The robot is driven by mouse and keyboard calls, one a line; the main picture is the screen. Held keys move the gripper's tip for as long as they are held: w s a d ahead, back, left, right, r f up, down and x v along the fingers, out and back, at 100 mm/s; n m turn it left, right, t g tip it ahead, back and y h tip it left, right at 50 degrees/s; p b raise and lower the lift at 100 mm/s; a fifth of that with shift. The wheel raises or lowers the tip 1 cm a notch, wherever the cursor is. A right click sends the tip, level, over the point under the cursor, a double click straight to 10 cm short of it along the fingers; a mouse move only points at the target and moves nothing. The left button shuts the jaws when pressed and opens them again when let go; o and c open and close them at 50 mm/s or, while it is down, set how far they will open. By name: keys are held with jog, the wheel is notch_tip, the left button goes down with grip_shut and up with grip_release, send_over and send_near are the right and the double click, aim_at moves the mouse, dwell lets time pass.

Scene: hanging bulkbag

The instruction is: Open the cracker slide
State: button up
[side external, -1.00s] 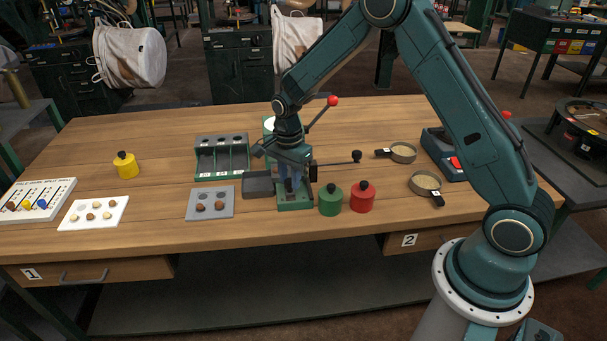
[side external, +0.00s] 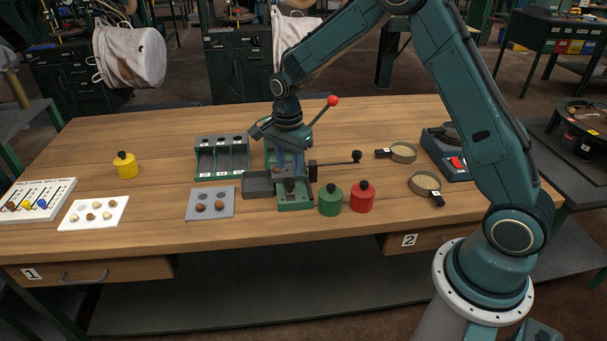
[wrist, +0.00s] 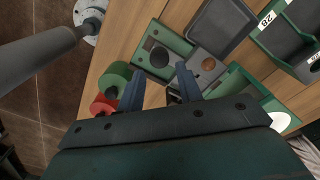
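The cracker is a green-based device (side external: 295,203) at the middle of the table, with a red-knobbed lever (side external: 333,101) and a black-knobbed rod (side external: 356,156) out to its right. In the wrist view its green base (wrist: 148,68) carries a dark round part, beside a grey block with a brown round piece (wrist: 208,64). I cannot tell for sure which part is the slide. My gripper (side external: 289,168) points down above the cracker. In the wrist view its two blue fingers (wrist: 158,76) stand apart with nothing between them. The arm partly hides the cracker's back.
A dark grey tray (side external: 257,187) adjoins the cracker's left. Green (side external: 330,200) and red (side external: 362,198) canisters stand close at its right. Two sieves (side external: 403,153) are right.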

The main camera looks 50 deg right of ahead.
notch_tip(320, 180, up, 10)
jog(key=shift+f, duration=0.25)
dwell(0.5)
jog(key=s+a+r+n+t, duration=0.25)
jog(key=s+r+n, duration=0.65)
jog(key=s+r, duration=0.45)
jog(key=s+a+f+n+t, duration=0.1)
jog(key=s+f+n+t, duration=0.1)
jog(key=s+n, duration=0.7)
jog(key=s+t, duration=0.1)
jog(key=s, duration=0.6)
